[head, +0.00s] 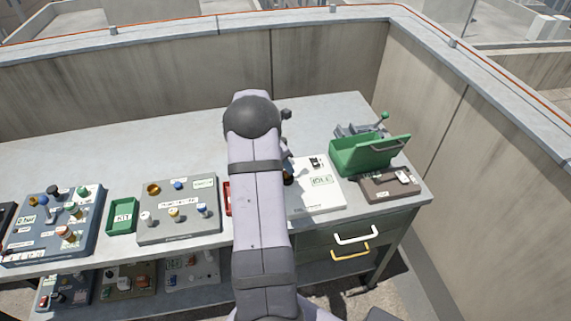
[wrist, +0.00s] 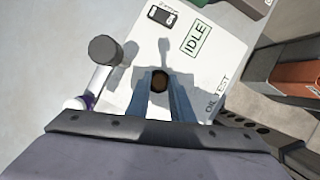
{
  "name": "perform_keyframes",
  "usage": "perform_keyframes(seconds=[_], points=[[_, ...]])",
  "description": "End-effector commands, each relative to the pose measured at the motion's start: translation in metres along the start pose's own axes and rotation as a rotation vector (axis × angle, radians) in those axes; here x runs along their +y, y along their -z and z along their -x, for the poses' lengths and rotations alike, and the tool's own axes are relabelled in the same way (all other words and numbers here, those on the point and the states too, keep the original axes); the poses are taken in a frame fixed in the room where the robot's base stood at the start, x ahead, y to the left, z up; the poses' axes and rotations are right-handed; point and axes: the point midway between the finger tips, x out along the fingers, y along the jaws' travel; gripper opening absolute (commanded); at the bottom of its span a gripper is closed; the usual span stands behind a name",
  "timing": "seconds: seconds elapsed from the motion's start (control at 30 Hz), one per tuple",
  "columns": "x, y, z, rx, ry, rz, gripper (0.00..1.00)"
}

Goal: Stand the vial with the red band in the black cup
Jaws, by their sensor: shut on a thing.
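In the wrist view my gripper (wrist: 160,88) points down over a white board, with its two blue fingers shut on a small round dark-brown thing (wrist: 159,79). It looks like the vial seen end-on; no red band shows on it. Whether it touches the board or hangs above it, I cannot tell. In the head view my arm hides the gripper. A small dark-brown thing (head: 288,178) shows just right of the arm, at the board's left edge. I cannot make out the black cup for certain in either view.
The white board (head: 319,200) is marked OIL TEST and IDLE. Right of it stand a green open box (head: 348,157) and a brown panel (head: 378,187). Left are a red tray (head: 228,199), a grey knob panel (head: 180,228) and a green tray (head: 121,217). The table's back left is clear.

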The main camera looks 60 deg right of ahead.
Motion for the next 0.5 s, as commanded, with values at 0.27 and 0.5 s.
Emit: perform_keyframes(seconds=[0.27,0.5], points=[[0.0001,0.0017,-0.0041,0.000,0.000,0.000,0.00],[0.0001,0.0030,-0.0073,0.000,0.000,0.000,0.00]])
